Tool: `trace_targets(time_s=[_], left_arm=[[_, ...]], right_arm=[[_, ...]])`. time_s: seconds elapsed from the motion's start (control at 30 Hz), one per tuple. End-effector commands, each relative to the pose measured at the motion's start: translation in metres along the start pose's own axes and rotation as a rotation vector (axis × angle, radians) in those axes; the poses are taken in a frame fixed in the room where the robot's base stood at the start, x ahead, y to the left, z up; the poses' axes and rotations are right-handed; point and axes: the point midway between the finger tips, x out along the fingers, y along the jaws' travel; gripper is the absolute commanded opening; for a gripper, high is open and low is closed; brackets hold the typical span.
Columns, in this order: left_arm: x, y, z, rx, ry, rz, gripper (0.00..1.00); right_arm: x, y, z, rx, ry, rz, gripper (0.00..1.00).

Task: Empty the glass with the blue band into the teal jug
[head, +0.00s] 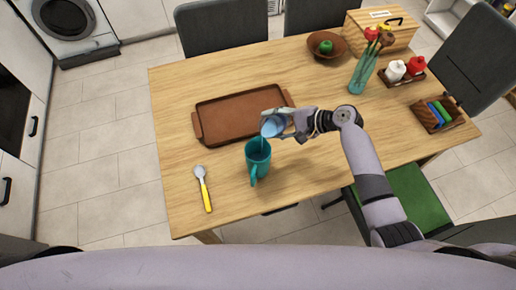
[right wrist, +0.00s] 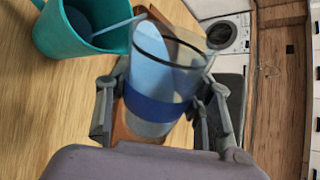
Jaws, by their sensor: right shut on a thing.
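The teal jug (head: 258,158) stands upright on the wooden table, its handle toward the front edge. It also shows at the upper left of the right wrist view (right wrist: 55,38). My right gripper (head: 290,124) is shut on the glass with the blue band (right wrist: 155,105) and holds it tilted above the jug's rim. A thin pale blue stream (right wrist: 112,25) runs from the glass's lip into the jug. Pale blue liquid shows inside the glass and inside the jug. My left gripper is not in either view.
A brown tray (head: 238,130) lies just behind the jug. A yellow-handled spoon (head: 204,190) lies to the left. A vase with flowers (head: 362,75), a bowl with a green apple (head: 327,54) and a wooden box (head: 381,37) stand at the back right.

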Motion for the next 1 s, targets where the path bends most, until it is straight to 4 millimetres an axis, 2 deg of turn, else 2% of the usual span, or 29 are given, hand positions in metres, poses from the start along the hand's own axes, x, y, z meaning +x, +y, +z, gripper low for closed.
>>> trace_targets(time_s=[1.0], left_arm=[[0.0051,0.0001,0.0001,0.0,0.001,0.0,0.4]], right_arm=[[0.0027,0.003,-0.0018,-0.089,0.069,0.0,0.11]])
